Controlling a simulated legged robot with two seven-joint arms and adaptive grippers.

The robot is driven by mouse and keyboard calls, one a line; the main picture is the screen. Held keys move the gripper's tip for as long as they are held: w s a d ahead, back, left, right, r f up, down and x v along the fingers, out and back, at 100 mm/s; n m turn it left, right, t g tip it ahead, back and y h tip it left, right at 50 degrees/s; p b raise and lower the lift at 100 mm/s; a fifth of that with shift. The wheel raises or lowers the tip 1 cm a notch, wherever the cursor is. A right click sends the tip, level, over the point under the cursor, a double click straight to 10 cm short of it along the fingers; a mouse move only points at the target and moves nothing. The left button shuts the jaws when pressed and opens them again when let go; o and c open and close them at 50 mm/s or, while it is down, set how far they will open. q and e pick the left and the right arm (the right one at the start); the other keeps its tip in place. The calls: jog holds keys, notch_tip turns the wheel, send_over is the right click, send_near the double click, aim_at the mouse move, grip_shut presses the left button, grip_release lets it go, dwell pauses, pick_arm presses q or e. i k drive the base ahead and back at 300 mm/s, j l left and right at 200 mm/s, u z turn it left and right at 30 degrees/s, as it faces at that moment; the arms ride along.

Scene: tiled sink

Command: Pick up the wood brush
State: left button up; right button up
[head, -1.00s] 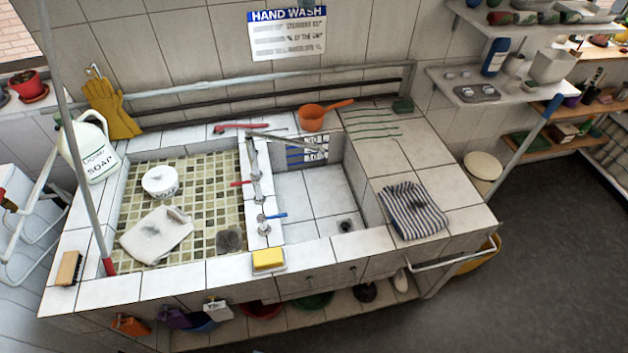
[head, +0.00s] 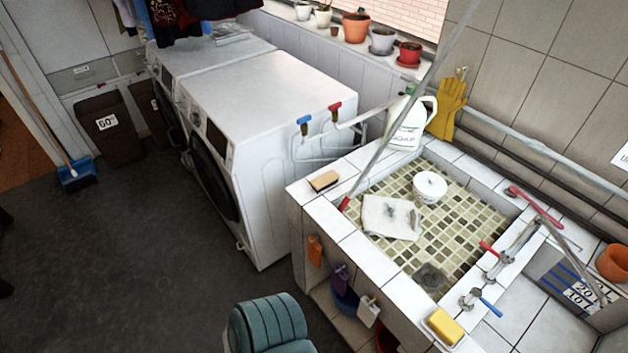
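The wood brush (head: 323,181) lies on the white tiled rim at the sink's near left corner. It has a tan wooden body and a dark side, probably bristles. It lies to the left of the foot of a thin slanted pole (head: 395,118) with a red end. Nothing is touching the brush from above. Neither of my grippers shows in the head view.
A white soap jug (head: 408,125) stands at the sink's back left corner. White machines (head: 275,90) stand left of the sink. A yellow sponge (head: 446,325) lies on the front rim. A teal ribbed object (head: 268,325) is at the bottom edge. Dark floor is open at left.

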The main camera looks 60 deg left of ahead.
aim_at(327, 179)
jog(key=u, duration=1.95)
jog(key=l+z, duration=0.1)
jog(key=z, duration=0.25)
jog(key=k+l+z, duration=0.1)
jog(key=z, duration=0.25)
jog(key=l+z, duration=0.2)
jog(key=z, duration=0.15)
jog(key=u, duration=1.3)
jog(key=i+j+z, duration=0.1)
jog(key=i+j, duration=0.35)
jog(key=j, duration=0.15)
jog(key=i+j+z, duration=0.15)
jog(key=j, duration=0.2)
jog(key=i+j+z, duration=0.1)
jog(key=i+j, duration=0.15)
jog(key=i+j+z, duration=0.1)
jog(key=j, duration=0.35)
jog(key=i+j, duration=0.3)
jog(key=i+j+z, duration=0.15)
jog(key=j, duration=0.3)
